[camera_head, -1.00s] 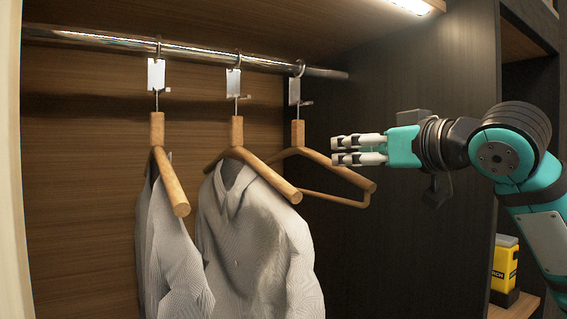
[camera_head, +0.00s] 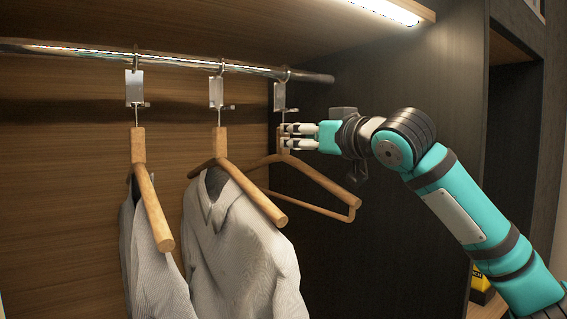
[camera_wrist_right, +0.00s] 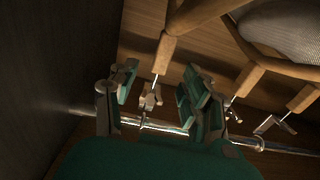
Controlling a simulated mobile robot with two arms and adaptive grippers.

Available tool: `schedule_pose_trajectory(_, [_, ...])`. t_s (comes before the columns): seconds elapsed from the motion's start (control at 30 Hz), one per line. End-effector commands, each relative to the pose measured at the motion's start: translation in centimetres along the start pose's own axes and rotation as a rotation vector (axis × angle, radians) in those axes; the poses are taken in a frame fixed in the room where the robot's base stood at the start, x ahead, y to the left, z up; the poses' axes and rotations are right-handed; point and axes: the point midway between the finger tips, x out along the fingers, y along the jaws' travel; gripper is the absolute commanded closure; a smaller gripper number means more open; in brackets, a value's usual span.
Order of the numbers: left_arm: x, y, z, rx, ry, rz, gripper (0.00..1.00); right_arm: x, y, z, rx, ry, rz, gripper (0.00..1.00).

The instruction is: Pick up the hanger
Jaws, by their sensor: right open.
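The bare wooden hanger (camera_head: 328,182) hangs at the right end of the rod, with its bar below and nothing on it. My right gripper (camera_head: 286,136) is open, its fingertips at the hanger's upright wooden neck, just below the metal clip. In the right wrist view, turned upside down, the hanger's neck (camera_wrist_right: 165,54) and thin metal stem show between the two spread fingers of my right gripper (camera_wrist_right: 158,80). Whether a finger touches the neck I cannot tell. My left gripper is not in view.
A middle hanger (camera_head: 219,143) carries a grey shirt (camera_head: 240,235), and a left hanger (camera_head: 138,147) carries another shirt (camera_head: 150,265). The metal rod (camera_head: 178,62) runs above them. The dark closet side wall (camera_head: 410,80) stands to the right. A yellow object (camera_head: 479,279) is partly hidden at lower right.

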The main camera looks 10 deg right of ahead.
Motion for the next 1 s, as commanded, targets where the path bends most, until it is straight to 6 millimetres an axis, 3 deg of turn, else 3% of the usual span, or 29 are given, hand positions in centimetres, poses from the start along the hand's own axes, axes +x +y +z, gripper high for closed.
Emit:
schedule_pose_trajectory(0.2, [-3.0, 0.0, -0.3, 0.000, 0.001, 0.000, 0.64, 3.0, -0.2, -1.0, 0.000, -0.003, 0.000, 0.52])
schedule_pose_trajectory(0.3, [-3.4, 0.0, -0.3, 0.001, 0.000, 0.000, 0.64, 4.3, -0.2, -0.7, 0.001, -0.003, 0.000, 0.52])
schedule_pose_trajectory(0.63, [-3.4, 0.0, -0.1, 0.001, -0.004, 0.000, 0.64, 4.9, -0.1, -0.4, 0.001, 0.000, 0.000, 0.53])
schedule_pose_trajectory(1.0, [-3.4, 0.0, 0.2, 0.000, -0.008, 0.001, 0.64, 4.9, -0.1, -0.4, 0.001, 0.000, 0.000, 1.00])
